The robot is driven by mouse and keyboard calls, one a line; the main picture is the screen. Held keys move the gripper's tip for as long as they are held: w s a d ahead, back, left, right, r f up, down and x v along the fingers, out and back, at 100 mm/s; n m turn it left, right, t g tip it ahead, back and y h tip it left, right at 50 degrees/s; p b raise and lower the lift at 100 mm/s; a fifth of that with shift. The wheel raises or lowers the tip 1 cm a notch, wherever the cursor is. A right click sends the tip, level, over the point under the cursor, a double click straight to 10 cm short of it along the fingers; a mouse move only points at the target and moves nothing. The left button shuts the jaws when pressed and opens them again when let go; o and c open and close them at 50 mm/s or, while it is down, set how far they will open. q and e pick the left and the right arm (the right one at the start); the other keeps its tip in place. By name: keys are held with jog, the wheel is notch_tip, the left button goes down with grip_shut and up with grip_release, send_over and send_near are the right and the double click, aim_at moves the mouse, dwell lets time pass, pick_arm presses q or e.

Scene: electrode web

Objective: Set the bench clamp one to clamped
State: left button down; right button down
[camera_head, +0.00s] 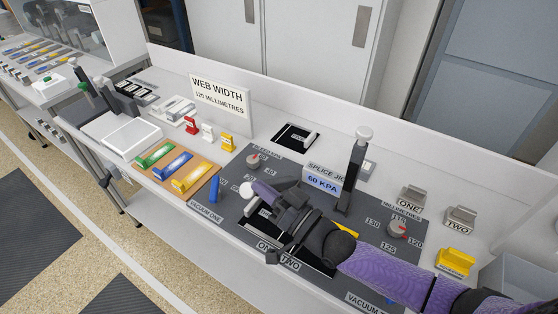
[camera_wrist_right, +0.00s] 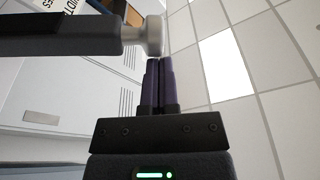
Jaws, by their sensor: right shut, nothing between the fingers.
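Low on the dark panel, the labels ONE and TWO stand beside a black fixture partly covered by my right arm. A white knob (camera_head: 248,190) shows right by my right gripper (camera_head: 264,191); I take it for the handle end of bench clamp one, its lever mostly hidden. An upright dark lever (camera_head: 356,165) with a white knob stands further right. In the right wrist view my purple fingers (camera_wrist_right: 159,62) are shut and empty. A dark bar (camera_wrist_right: 60,36) with a pale round knob (camera_wrist_right: 153,37) shows just ahead and left of the fingertips. My left gripper is not in view.
A blue upright peg (camera_head: 214,188) stands left of the gripper. A red-marked dial (camera_head: 398,229) and grey ONE (camera_head: 410,199) and TWO (camera_head: 460,218) blocks are at right. Coloured pieces lie on a brown board (camera_head: 207,192) at left.

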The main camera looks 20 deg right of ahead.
jog(key=s+a+f+n+b, duration=0.2)
jog(key=f+b, duration=0.3)
jog(key=f, duration=0.3)
jog(key=s+a+f+n+y+b, duration=0.1)
jog(key=s+a+f+n+b, duration=0.1)
jog(key=f, duration=0.5)
jog(key=a+n+b, duration=0.1)
jog(key=n+b, duration=0.1)
jog(key=b, duration=0.1)
jog(key=shift+s+a+f+g+y, duration=0.25)
jog(key=shift+a+f+g+y, duration=0.05)
jog(key=shift+a+f+g, duration=0.1)
